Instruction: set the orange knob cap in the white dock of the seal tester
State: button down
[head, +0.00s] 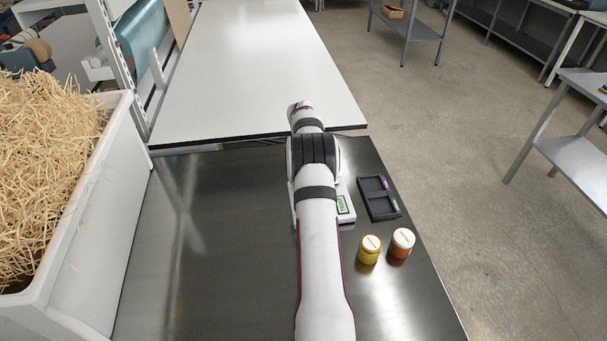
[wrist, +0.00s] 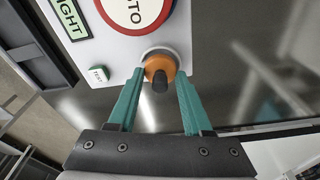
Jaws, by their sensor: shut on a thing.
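The orange knob cap (wrist: 158,66), with a dark stub on its near side, is between the teal fingertips of my gripper (wrist: 160,76) in the wrist view. My gripper is shut on it. The cap is at the near edge of the pale seal tester (wrist: 120,52), in front of a pale round rim, apparently the white dock (wrist: 152,51). The cap covers most of this rim, so I cannot tell whether it is seated or just above it. In the head view my arm hides the gripper, the cap and most of the seal tester (head: 346,215).
The tester carries a red-ringed round sign (wrist: 135,10), a green display (wrist: 70,17) and a small label (wrist: 97,74). A black tray (head: 378,212) lies right of it, near a yellow jar (head: 369,250) and an orange jar (head: 402,243). A straw-filled white bin (head: 95,240) stands left.

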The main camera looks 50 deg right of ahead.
jog(key=shift+f, duration=0.45)
dwell(0.8)
jog(key=shift+c, duration=1.2)
grip_release()
jog(key=shift+r, duration=4)
